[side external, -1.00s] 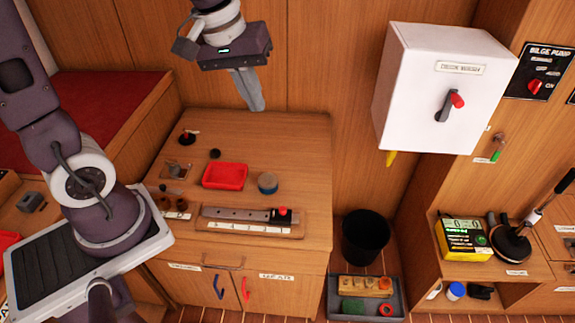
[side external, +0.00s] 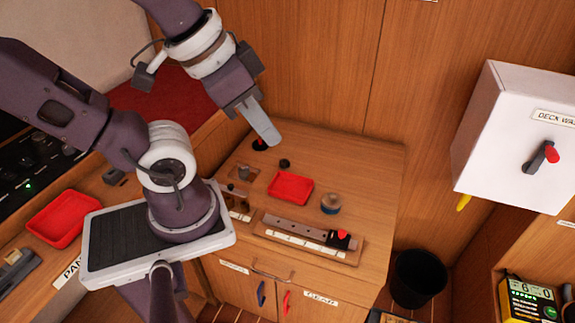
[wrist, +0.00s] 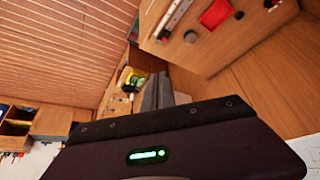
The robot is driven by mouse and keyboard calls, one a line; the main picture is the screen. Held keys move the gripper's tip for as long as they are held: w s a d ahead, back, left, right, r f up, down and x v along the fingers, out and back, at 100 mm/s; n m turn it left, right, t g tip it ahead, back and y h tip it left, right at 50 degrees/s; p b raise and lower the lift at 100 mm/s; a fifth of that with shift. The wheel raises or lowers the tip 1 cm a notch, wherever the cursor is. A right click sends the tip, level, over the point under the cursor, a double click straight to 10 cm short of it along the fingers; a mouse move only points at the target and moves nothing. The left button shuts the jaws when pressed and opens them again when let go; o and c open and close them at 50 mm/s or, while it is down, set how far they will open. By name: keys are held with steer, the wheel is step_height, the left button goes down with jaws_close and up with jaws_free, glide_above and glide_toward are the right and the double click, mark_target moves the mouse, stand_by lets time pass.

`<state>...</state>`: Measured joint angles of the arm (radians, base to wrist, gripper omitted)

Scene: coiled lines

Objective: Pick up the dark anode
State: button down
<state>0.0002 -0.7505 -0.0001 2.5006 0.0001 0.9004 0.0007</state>
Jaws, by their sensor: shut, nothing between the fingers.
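A small dark round piece (side external: 284,163), which may be the dark anode, sits on the wooden cabinet top (side external: 365,165) behind a red tray. It is too small to identify surely. It also shows in the wrist view (wrist: 239,15) beside the tray. My gripper (side external: 272,138) is shut and empty. In the side view its fingertips appear just above and left of the dark piece, apparently raised and apart from it. In the wrist view the shut fingers (wrist: 155,92) point away from the dark piece.
The red tray (side external: 290,188) is in front of the dark piece, with a round tin (side external: 330,204) at right. A black-and-red knob (side external: 259,144) stands behind. A long board with a metal strip (side external: 305,235) lies in front. A white box (side external: 515,135) hangs at right.

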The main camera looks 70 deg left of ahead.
stand_by(0.4)
steer(key=c, duration=0.9)
jaws_free()
steer(key=shift+c, duration=0.2)
